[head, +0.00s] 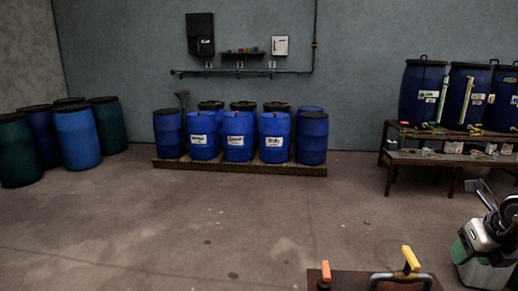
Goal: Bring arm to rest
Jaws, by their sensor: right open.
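My right gripper (480,190) is at the right edge of the head view, with its pale fingers apart and nothing seen between them. It appears in front of the lower bench, over the floor. Its dark wrist reaches down to the right, and part of the arm is cut off by the picture edge. My left gripper and left arm are not in view.
Blue drums (238,135) stand on a wooden pallet (240,169) by the back wall. More drums (77,138) stand left. A stepped bench (400,158) holds large vats (421,95) at right. A brown surface (350,280) is at bottom. The middle floor is clear.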

